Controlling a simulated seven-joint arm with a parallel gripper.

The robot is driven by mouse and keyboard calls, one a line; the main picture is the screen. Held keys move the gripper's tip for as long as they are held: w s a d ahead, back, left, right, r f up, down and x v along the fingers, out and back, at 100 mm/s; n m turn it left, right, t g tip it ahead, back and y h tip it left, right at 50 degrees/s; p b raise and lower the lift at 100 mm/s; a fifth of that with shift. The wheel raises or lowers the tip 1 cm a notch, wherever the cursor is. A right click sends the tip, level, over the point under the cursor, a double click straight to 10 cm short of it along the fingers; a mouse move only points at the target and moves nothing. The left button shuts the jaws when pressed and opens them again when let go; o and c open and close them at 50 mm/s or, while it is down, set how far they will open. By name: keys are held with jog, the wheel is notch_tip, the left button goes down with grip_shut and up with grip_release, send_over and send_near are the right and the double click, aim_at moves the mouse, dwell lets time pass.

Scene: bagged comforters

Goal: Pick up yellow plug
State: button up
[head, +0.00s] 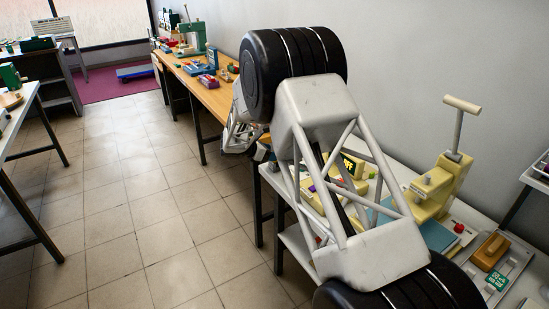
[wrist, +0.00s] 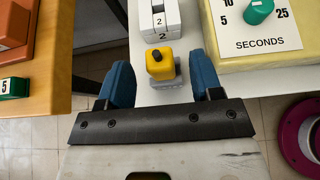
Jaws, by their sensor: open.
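The yellow plug (wrist: 160,66) is a small yellow block with a dark round knob on top and a grey base under it. It is near the front edge of a white table in the wrist view. My gripper (wrist: 160,62) is open, with one blue finger to the left of the plug and one to the right. Gaps show between the plug and both fingers. I cannot tell how far above the table the fingertips are. I cannot make out the plug in the head view, where my arm covers much of the white table.
A white block marked 2 (wrist: 160,22) stands just behind the plug. A cream box with a SECONDS dial (wrist: 257,32) is to the right. An orange table edge (wrist: 52,60) with a green block marked 5 (wrist: 13,87) is at left. A magenta ring (wrist: 296,136) is at lower right.

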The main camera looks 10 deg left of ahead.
jog(key=shift+x, duration=0.85)
jog(key=c, duration=1)
jog(key=shift+r, duration=1.7)
jog(key=shift+s+d+r, duration=0.15)
jog(key=shift+s, duration=0.1)
jog(key=s+d, duration=0.3)
jog(key=s, duration=0.4)
jog(key=s+d+r, duration=0.1)
jog(key=s+d, duration=0.2)
jog(key=s, duration=0.4)
jog(key=shift+d+r, duration=0.15)
jog(key=shift+d, duration=0.05)
